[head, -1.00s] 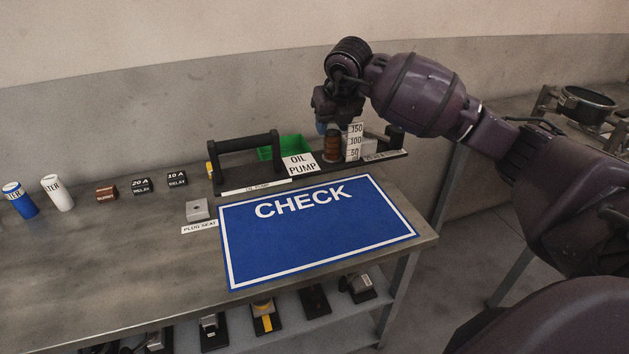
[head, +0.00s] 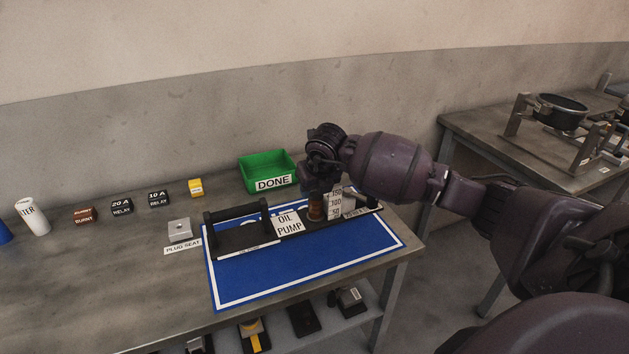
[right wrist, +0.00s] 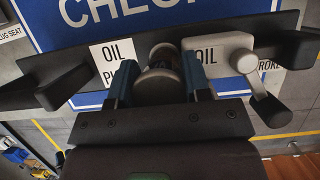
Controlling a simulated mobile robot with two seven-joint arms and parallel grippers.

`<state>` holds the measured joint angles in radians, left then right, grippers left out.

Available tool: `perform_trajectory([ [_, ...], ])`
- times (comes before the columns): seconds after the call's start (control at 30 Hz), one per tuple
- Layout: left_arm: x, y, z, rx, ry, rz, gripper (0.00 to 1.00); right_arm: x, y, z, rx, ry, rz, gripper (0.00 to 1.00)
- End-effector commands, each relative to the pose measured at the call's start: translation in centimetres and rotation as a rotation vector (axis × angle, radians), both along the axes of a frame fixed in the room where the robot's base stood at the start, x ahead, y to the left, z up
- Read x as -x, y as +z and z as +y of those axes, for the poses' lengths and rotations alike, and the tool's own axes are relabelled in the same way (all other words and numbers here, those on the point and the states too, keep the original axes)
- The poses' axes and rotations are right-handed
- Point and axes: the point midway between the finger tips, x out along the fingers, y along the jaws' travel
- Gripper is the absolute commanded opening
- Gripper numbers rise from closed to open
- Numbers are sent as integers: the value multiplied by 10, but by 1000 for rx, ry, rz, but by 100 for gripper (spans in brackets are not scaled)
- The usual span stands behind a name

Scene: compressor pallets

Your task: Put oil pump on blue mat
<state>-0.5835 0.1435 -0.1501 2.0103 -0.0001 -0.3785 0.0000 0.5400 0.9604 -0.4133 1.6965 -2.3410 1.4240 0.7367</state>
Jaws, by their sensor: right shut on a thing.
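The oil pump is a long black tray with a black handle, an OIL PUMP card (head: 288,223), a brown post (head: 315,208) and a white 50-100-150 scale. My right gripper (head: 318,192) is shut on the brown post, which also shows between the fingers in the right wrist view (right wrist: 163,60). The pump is over the blue mat (head: 285,275). It hides the word CHECK in the head view, while the right wrist view shows the word beyond it, so it looks raised above the mat. My left gripper is not in view.
A green DONE bin (head: 268,172) stands at the back of the bench. A yellow block (head: 195,187), relays (head: 122,207), a brown BURNT block (head: 86,215) and the plug seat block (head: 180,231) lie left of the mat. The mat's front part is clear.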

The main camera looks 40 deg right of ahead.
Motion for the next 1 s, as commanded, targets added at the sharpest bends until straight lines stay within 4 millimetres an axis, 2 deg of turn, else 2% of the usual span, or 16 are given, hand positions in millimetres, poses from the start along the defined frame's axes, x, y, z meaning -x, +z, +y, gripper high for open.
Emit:
perform_trajectory([
  [0.13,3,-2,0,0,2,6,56,-1,-8,0,-1,0,-4,0],
  [0.47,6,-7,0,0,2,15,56,-1,-51,0,0,0,-3,0],
  [0.87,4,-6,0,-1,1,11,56,-1,-55,0,0,0,-5,0],
  [0.9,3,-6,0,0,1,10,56,0,-58,0,1,1,0,46],
  [1.0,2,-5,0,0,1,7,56,0,-57,0,1,1,0,61],
])
